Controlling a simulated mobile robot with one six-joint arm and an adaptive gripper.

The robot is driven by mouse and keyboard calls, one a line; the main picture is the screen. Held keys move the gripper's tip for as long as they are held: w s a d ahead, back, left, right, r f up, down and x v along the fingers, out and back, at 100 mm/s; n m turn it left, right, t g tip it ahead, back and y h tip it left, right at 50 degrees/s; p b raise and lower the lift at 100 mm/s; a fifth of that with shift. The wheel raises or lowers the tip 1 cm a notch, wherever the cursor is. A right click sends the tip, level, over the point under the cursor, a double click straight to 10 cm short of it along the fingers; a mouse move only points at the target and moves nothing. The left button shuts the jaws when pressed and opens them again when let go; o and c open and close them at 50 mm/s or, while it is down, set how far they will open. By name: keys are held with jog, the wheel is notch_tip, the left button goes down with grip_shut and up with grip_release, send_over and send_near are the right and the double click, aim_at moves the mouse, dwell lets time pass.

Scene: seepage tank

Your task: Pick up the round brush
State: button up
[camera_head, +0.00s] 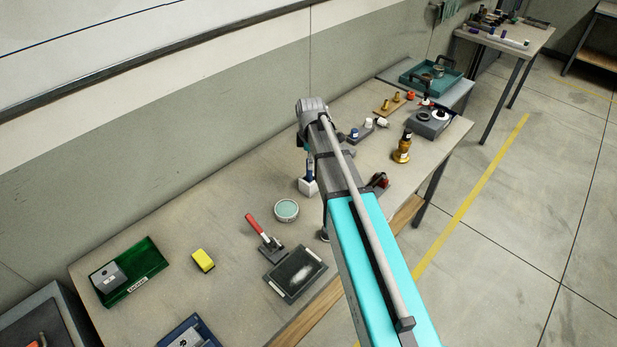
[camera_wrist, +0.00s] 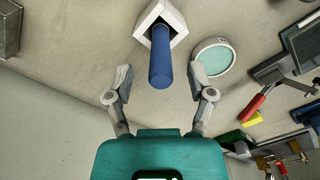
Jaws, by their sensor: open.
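The round brush shows as a blue handle (camera_wrist: 161,55) rising from a square white holder (camera_wrist: 172,16) in the wrist view; its head is hidden inside the holder. In the head view the blue handle (camera_head: 310,170) stands in the white holder (camera_head: 307,188), partly beside my arm. My gripper (camera_wrist: 161,80) is open, with one finger to each side of the handle in the picture. Neither finger appears to touch it, and the jaws hold nothing. In the head view my gripper is mostly hidden behind my arm.
A round green-topped dish (camera_wrist: 213,57) sits close to the holder, by the right finger. A red-handled tool (camera_head: 257,226), a dark tray (camera_head: 296,272), a yellow block (camera_head: 203,260) and a green bin (camera_head: 151,266) lie nearer. Several small parts stand farther along the bench.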

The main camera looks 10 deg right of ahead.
aim_at(309, 180)
jog(key=shift+s+a+f+b, duration=0.1)
jog(key=shift+a+f+b, duration=0.05)
jog(key=shift+f+b, duration=2)
jog(key=shift+f, duration=0.1)
grip_shut()
jog(key=shift+r+p, duration=0.2)
jog(key=shift+p, duration=0.1)
notch_tip(309, 180, up, 10)
jog(key=p, duration=0.9)
jog(key=shift+f+p, duration=0.2)
jog(key=shift+p, duration=0.1)
